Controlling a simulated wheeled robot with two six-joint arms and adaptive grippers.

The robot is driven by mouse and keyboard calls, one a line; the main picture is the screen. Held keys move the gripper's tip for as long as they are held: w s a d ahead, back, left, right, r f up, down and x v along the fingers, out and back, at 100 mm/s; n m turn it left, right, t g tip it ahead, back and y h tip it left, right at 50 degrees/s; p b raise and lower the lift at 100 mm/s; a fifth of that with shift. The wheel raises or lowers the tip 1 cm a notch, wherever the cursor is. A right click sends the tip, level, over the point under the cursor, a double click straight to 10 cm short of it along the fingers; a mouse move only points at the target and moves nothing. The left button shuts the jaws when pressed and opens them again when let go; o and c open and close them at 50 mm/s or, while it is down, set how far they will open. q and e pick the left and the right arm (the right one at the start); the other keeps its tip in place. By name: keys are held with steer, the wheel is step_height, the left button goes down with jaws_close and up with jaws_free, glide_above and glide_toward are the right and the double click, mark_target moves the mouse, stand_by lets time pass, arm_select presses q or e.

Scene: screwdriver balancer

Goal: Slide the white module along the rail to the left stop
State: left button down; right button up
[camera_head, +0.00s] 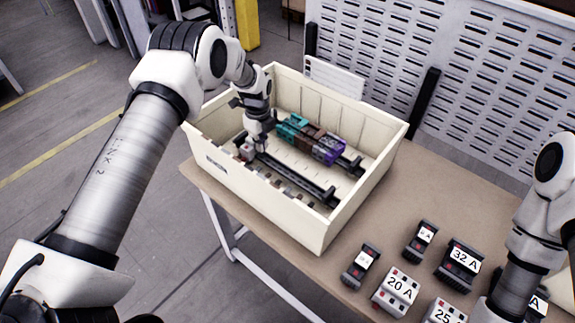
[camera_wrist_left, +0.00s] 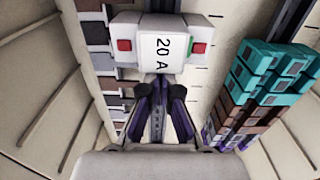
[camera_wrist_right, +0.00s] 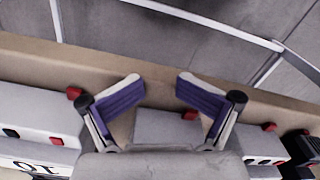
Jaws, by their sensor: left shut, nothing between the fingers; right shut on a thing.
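The white module (camera_head: 246,152), marked 20 A, sits at the left end of the black front rail (camera_head: 295,180) inside the cream box. The left stop cannot be made out. My right gripper (camera_wrist_right: 160,92) is shut on a grey module (camera_wrist_right: 166,127) with a red button at the table's edge, its fingers on either side.
The cream box (camera_head: 262,215) has high walls around the rails. Teal, brown and purple modules (camera_head: 312,139) fill part of the back rail. Several loose modules, including one marked 32 A (camera_head: 460,258), stand on the table (camera_head: 430,195) right of the box. A perforated panel (camera_head: 440,70) rises behind.

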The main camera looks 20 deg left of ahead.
arm_select(q)
steer(key=shift+w+a+b, duration=0.25)
steer(key=shift+a+b, duration=0.4)
steer(key=shift+a, duration=0.05)
steer(key=shift+w+a+b, duration=0.25)
steer(key=shift+a+b, duration=0.4)
arm_select(e)
steer(key=shift+f, duration=1.35)
stand_by(2.2)
arm_select(q)
steer(key=shift+s+d, duration=0.15)
steer(key=shift+d, duration=0.25)
arm_select(e)
steer(key=shift+r, duration=0.15)
stand_by(0.4)
arm_select(q)
steer(key=shift+r, duration=0.15)
arm_select(e)
steer(key=shift+r, duration=0.1)
arm_select(q)
steer(key=shift+r+p, duration=0.7)
steer(key=shift+r, duration=0.2)
arm_select(e)
steer(key=shift+r, duration=0.45)
